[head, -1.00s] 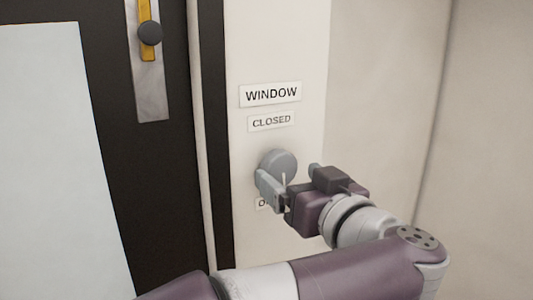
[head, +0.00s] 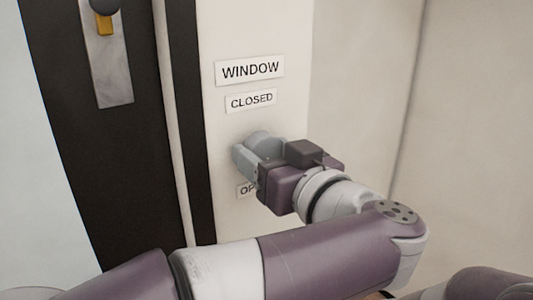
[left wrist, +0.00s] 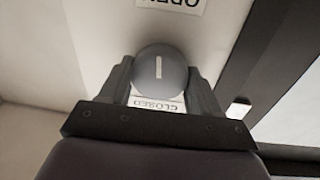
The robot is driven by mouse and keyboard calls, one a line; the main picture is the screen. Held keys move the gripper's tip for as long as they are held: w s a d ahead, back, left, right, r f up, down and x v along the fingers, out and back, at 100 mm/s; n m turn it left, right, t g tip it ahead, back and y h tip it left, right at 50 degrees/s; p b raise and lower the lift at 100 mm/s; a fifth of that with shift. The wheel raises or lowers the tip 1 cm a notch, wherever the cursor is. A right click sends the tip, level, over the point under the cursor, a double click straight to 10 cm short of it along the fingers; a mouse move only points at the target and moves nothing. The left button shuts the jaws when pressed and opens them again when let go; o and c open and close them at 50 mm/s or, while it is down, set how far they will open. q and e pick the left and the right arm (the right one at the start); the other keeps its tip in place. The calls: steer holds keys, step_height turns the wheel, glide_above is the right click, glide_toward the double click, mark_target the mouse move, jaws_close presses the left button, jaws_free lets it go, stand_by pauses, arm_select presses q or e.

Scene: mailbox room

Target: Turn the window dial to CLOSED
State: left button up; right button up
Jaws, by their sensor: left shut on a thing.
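The window dial is a round grey knob (head: 262,140) on the pale wall panel, partly hidden by my left gripper (head: 255,155) in the head view. In the left wrist view the dial (left wrist: 161,75) sits between the two fingers of my left gripper (left wrist: 160,88), which is shut on it. A short white line on the dial's face runs along the line between the two labels; I cannot tell which end it points to. The CLOSED label (head: 251,101) is above the dial. The OPEN label (head: 243,190) is below it, partly covered. My right gripper is not in view.
The WINDOW sign (head: 250,70) is above the CLOSED label. A dark door frame with a metal latch plate (head: 110,60) stands to the left. The wall to the right of the panel is bare.

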arm_select(q)
steer(key=shift+f+n+b, duration=0.25)
steer(key=shift+n+b, duration=0.35)
steer(key=shift+b, duration=0.25)
steer(key=n+y+b, duration=0.1)
steer(key=n+b, duration=0.6)
steer(key=n, duration=0.3)
steer(key=n+y+b, duration=0.1)
steer(key=n+b, duration=0.7)
steer(key=n, duration=0.2)
steer(key=shift+n, duration=0.4)
steer(key=n, duration=0.4)
steer(key=shift+n+g+y+b, duration=0.3)
steer(key=shift+n+g+b, duration=0.05)
steer(key=shift+n+g, duration=0.05)
steer(key=n, duration=0.4)
steer(key=shift+d+n+g, duration=0.1)
steer(key=shift+n+g, duration=0.2)
steer(key=shift+n, duration=0.1)
steer(key=n, duration=0.5)
steer(key=shift+w+r+p, duration=0.1)
steer(key=shift+p, duration=0.2)
steer(key=shift+n, duration=0.3)
